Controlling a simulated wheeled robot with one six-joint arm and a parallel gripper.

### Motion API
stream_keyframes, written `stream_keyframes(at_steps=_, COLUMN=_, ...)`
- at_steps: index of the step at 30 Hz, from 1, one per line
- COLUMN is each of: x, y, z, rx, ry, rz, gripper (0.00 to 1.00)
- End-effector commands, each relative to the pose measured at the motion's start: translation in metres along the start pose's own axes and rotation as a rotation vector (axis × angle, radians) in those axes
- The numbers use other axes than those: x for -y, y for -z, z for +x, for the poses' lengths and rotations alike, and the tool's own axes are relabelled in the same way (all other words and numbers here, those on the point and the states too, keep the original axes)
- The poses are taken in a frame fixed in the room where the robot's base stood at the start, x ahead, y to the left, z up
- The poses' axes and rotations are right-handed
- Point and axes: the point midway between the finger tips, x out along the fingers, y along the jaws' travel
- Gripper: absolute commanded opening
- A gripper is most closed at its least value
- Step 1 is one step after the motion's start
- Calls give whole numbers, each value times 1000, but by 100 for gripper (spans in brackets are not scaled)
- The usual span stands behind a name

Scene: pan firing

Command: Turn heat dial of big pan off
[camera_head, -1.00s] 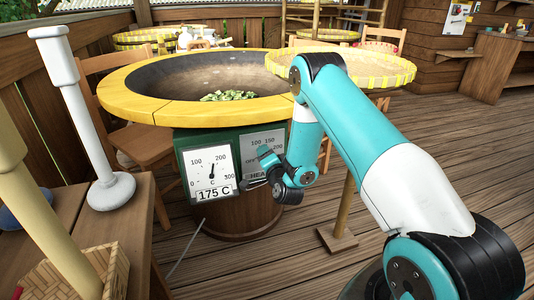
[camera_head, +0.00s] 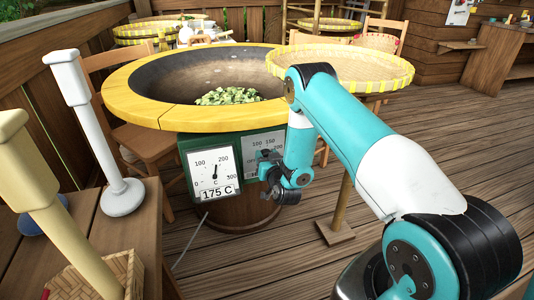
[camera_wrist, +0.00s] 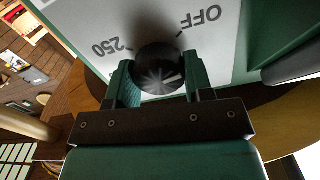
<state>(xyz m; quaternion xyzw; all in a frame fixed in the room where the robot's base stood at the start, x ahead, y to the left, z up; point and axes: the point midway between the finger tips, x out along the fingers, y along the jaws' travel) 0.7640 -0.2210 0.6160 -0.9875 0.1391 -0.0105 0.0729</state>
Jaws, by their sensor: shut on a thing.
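The big pan (camera_head: 135,108) has a wide yellow rim and holds chopped green leaves (camera_head: 228,96). My gripper (camera_wrist: 160,80) is shut on the knob, one finger on each side. In the head view my gripper (camera_head: 272,180) is at the panel, and the knob is hidden.
A temperature gauge (camera_head: 212,168) left of the dial reads 175 C. A flat woven tray (camera_head: 385,72) on a post stands to the right. The right floor is clear.

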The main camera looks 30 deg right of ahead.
Motion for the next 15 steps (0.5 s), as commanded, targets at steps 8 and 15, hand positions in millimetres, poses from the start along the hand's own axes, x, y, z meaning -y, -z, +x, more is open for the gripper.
stream_keyframes(at_steps=8, x=-1, y=-1, z=-2, rx=8, ry=-2, rz=-226, gripper=24)
stream_keyframes(at_steps=15, x=0, y=-2, z=-2, rx=7, ry=-2, rz=-355, gripper=24)
